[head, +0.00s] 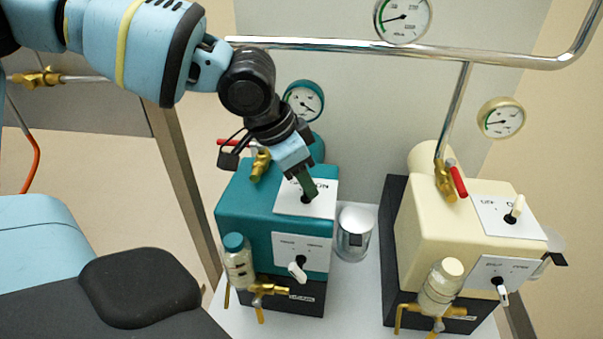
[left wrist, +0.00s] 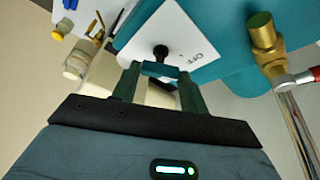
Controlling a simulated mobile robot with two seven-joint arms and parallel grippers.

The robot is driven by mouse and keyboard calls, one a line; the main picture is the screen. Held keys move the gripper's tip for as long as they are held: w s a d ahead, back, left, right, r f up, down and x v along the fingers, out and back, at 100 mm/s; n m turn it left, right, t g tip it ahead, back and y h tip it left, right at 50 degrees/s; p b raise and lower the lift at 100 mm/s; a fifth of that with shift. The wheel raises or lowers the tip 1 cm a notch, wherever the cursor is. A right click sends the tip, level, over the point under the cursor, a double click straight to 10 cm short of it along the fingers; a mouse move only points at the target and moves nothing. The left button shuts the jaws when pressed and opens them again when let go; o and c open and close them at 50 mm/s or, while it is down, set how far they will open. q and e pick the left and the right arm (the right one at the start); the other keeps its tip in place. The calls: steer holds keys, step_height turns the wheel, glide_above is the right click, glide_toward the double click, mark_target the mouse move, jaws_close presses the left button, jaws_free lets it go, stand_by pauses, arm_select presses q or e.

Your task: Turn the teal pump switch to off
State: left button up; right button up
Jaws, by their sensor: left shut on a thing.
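The teal pump (head: 250,207) stands on a white surface at the middle of the head view. Its switch plate (head: 321,203) is white and lies on the top face. In the left wrist view the plate (left wrist: 178,32) shows the word OFF beside the black base of the teal pump switch (left wrist: 161,52). My left gripper (head: 308,193) is at the switch, its dark green fingers shut on the lever. The fingers also show in the left wrist view (left wrist: 157,70). My right gripper is not in view.
A cream pump (head: 425,230) with its own switch (head: 515,208) stands to the right. A clear jar with a silver lid (head: 355,222) stands between the pumps. A metal rail (head: 400,47) runs behind. The teal pump's gauge (head: 304,101) is behind my gripper.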

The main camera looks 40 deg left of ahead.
arm_select(q)
steer(key=o, duration=1)
steer(key=shift+r, duration=0.1)
steer(key=p+v, duration=0.1)
steer(key=v, duration=0.6)
steer(key=shift+s+r+p, duration=0.1)
steer(key=shift+r+p, duration=0.2)
steer(key=shift+p, duration=0.1)
steer(key=shift+s+f, duration=0.1)
